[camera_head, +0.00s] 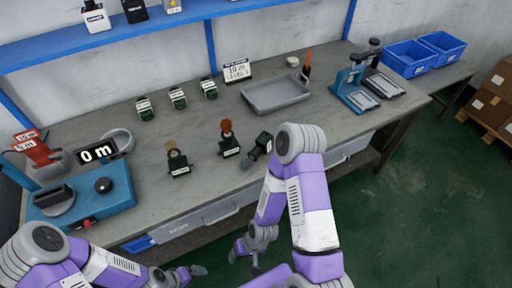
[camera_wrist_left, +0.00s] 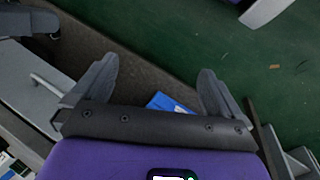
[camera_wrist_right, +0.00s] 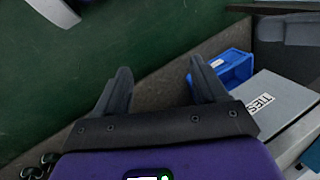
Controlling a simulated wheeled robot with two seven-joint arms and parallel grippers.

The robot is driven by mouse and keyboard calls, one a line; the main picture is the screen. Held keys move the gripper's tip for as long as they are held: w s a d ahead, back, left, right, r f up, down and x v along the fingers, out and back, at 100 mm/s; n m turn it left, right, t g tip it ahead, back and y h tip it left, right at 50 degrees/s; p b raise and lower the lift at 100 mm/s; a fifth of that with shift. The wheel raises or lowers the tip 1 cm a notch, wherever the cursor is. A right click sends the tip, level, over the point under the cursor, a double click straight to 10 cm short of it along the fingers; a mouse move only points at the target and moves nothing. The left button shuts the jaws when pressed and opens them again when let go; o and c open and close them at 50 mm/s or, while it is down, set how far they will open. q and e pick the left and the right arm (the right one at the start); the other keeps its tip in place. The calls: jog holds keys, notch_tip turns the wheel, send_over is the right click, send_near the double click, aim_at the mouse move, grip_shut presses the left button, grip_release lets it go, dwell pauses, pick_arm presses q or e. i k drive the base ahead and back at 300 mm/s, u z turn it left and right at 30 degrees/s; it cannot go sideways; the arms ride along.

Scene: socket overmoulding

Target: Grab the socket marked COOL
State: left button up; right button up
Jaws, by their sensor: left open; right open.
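Several small dark green sockets with white labels stand on the grey workbench (camera_head: 120,190). A back row holds a left socket (camera_head: 145,109), a middle one (camera_head: 178,98) and a right one (camera_head: 209,89). In front are one with a tan top (camera_head: 178,161), one with an orange-brown top (camera_head: 228,142) and one with a grey end (camera_head: 261,146), partly beside my right arm. The labels are too small to read, so I cannot tell which says COOL. My right gripper (camera_head: 244,262) is open and empty before the bench; my left gripper (camera_wrist_left: 160,75) is also open and empty.
A grey tray (camera_head: 277,95) and blue-based press devices (camera_head: 358,88) stand at the back right. A blue machine (camera_head: 85,200) and a "0 m" display (camera_head: 97,152) are at the left. Grey drawers (camera_head: 220,211) run under the bench front. Blue bins (camera_head: 408,58) stand far right.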

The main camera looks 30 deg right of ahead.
aim_at(265, 142)
jog(key=k, duration=0.5)
jog(key=z, duration=1.8)
jog(key=i, duration=1)
jog(key=u, duration=2.25)
